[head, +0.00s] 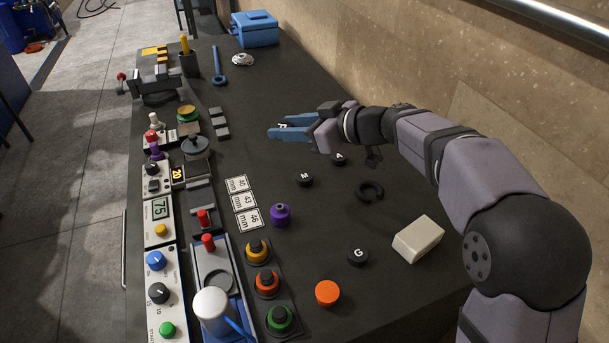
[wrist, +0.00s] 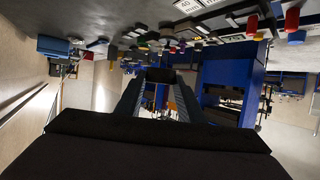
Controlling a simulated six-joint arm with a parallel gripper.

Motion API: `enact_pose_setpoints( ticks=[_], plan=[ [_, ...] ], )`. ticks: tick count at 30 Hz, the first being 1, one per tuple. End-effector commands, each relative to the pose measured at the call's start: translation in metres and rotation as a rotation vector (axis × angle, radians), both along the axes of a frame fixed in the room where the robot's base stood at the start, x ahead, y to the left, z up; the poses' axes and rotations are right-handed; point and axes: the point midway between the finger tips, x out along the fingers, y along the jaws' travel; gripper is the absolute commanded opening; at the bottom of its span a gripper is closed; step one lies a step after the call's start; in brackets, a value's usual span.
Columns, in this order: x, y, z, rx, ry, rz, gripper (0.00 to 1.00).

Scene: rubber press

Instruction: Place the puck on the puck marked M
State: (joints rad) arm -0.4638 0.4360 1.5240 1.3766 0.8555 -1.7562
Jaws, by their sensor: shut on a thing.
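My gripper (head: 281,127), with blue fingers, is shut on a small black puck (head: 282,125) with a white letter that looks like F. It is in the air over the middle of the black table, above and left of the puck marked M (head: 305,180) in the head view. The held puck also shows as a dark block between the fingertips in the wrist view (wrist: 157,92). The puck marked M lies flat on the table, apart from the gripper, with its top bare.
The puck marked A (head: 339,159) lies just under my wrist, and the puck marked G (head: 358,257) lies nearer. A black ring (head: 370,191), a cream block (head: 418,239) and a purple knob-like piece (head: 280,215) stand around. Control panels (head: 160,240) line the left edge.

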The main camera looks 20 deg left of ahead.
Motion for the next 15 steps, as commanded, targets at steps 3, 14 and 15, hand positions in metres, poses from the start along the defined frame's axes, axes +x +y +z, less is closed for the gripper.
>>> enact_pose_setpoints(
  ticks=[3,14,15],
  plan=[
    [0.009,-0.01,-0.032,-0.003,0.007,-0.085,0.13],
    [0.049,-0.031,-0.057,0.0,0.0,-0.231,0.13],
    [0.049,-0.031,-0.056,0.001,-0.001,-0.225,0.13]
  ],
)
